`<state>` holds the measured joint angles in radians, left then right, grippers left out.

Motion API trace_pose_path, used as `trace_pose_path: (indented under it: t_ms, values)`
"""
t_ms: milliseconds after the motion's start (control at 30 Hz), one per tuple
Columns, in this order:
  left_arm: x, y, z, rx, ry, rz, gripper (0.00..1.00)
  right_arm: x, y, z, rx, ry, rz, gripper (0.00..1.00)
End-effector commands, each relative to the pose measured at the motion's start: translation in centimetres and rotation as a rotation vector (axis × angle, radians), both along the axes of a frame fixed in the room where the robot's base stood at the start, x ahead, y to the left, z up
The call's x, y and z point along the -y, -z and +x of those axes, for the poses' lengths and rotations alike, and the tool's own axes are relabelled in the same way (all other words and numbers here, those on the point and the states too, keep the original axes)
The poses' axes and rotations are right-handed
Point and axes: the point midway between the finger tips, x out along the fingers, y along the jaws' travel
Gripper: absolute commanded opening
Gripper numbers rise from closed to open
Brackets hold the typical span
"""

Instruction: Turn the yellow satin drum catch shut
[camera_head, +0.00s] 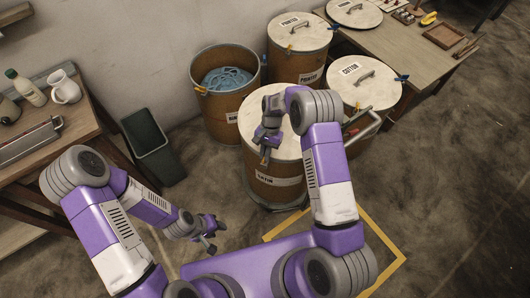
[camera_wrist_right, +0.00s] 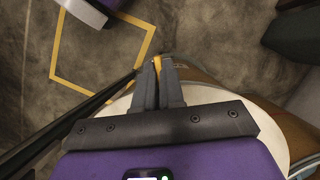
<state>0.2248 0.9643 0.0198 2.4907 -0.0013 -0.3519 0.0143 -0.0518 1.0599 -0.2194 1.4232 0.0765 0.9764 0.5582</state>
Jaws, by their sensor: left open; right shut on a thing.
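The satin drum (camera_head: 276,186) stands in front of me, brown with a pale lid (camera_head: 258,108) and a label at its front. My right gripper (camera_head: 266,157) is at the front left rim of this drum. In the right wrist view my right gripper (camera_wrist_right: 160,66) is shut on the yellow catch (camera_wrist_right: 157,63), of which only a small part shows between the fingertips. The drum's pale lid also shows under the gripper in that view. My left gripper (camera_head: 207,240) is open and empty, low over the floor left of the drum.
An open drum (camera_head: 224,108) with blue material stands behind left. The printed-label drum (camera_head: 300,66) and the cotton drum (camera_head: 364,98) stand behind and right. A dark bin (camera_head: 152,146) and side table (camera_head: 70,150) are left. A yellow floor outline (camera_head: 385,232) lies in front.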

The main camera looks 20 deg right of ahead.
Motion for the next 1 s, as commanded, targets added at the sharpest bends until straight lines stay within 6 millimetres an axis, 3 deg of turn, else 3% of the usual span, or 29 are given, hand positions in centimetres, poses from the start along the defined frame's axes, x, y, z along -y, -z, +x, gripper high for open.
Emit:
trace_pose_path:
  t_ms: [600, 633, 767, 1000]
  values:
    - [0.0, -0.12, -0.01, 0.0, 0.0, 0.0, 0.42, 0.06, -0.01, 0.04, 0.002, 0.041, -0.001, 0.0]
    - [0.0, -0.12, -0.01, 0.0, 0.0, 0.0, 0.42, 0.06, -0.01, 0.04, 0.002, 0.04, -0.001, 0.13]
    - [0.0, -0.12, -0.01, 0.0, 0.0, 0.0, 0.42, 0.05, -0.01, 0.03, 0.002, 0.039, 0.0, 0.33]
    - [0.0, -0.12, -0.01, 0.0, 0.0, 0.0, 0.42, 0.04, -0.01, 0.0, 0.001, 0.038, 0.0, 0.34]
